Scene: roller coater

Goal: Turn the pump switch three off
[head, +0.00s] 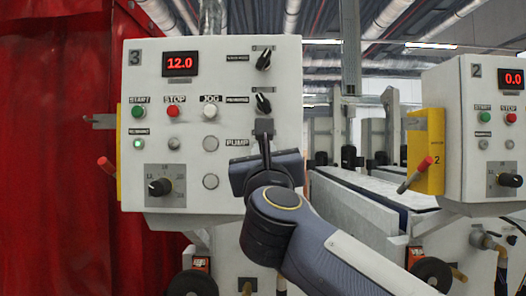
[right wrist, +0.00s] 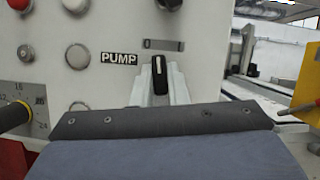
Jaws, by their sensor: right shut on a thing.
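Panel three (head: 215,75) fills the left of the head view, with a red 12.0 display. The pump switch (right wrist: 160,75) is a black knob with a white line, right of the PUMP label (right wrist: 119,58) in the right wrist view. The knob stands nearly upright under the scale plate (right wrist: 164,45), its top nearer the 0 end. My right gripper (right wrist: 161,85) is shut on the knob, one finger at each side. In the head view my right gripper (head: 264,130) and wrist hide the knob. My left gripper is not in view.
Two other black selector knobs (head: 263,61) sit above on the panel. START, STOP and JOG buttons (head: 173,111) and a dial (head: 160,187) are to the left. Panel two (head: 493,120) stands at the right, with a red-tipped lever (head: 416,174) beside it. A red curtain (head: 60,150) hangs at far left.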

